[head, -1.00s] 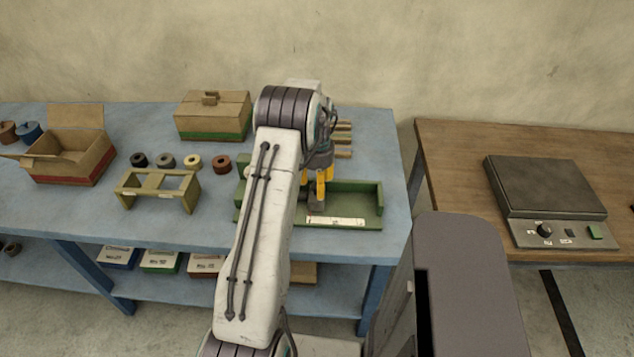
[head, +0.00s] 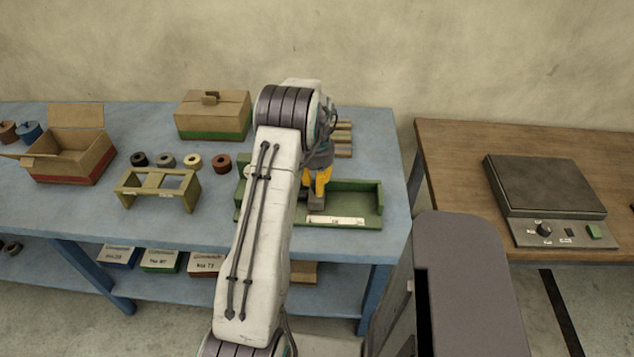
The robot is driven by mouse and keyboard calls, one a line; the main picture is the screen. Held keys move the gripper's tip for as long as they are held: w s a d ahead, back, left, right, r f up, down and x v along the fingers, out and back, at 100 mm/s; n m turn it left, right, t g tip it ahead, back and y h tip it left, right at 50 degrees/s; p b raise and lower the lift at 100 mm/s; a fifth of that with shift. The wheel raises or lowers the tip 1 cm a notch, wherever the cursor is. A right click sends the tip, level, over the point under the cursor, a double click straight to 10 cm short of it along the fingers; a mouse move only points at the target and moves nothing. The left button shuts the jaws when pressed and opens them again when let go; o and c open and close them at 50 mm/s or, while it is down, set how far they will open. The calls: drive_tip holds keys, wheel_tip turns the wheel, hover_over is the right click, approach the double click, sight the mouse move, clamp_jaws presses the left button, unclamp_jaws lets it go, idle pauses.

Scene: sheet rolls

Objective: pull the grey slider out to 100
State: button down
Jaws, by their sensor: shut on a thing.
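The green fixture (head: 368,188) lies on the blue table's front right part, with a white scale strip (head: 345,221) along its front. The grey slider (head: 316,203) shows as a small grey-brown block in the fixture, just behind the strip. My gripper (head: 317,186), with yellow fingers, points down at the slider and is shut on it. My arm hides the fixture's left part. The numbers on the strip are too small to read, so I cannot tell the slider's setting.
On the blue table stand an open carton (head: 70,160), a closed box (head: 212,115), an olive stand (head: 158,190) and several small rolls. A wooden table (head: 450,160) with a dark scale (head: 545,185) is at the right. The fixture's right part is clear.

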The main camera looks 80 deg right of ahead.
drive_tip(key=s, duration=0.5)
drive_tip(key=s+d, duration=0.1)
drive_tip(key=s, duration=0.8)
drive_tip(key=shift+s+d, duration=0.15)
drive_tip(key=shift+s, duration=0.25)
drive_tip(key=shift+r, duration=0.1)
drive_tip(key=c, duration=1.4)
unclamp_jaws()
drive_tip(key=o, duration=0.3)
drive_tip(key=shift+s+d, duration=0.1)
drive_tip(key=shift+s, duration=0.05)
drive_tip(key=shift+o, duration=1.1)
wheel_tip(320, 180, up, 12)
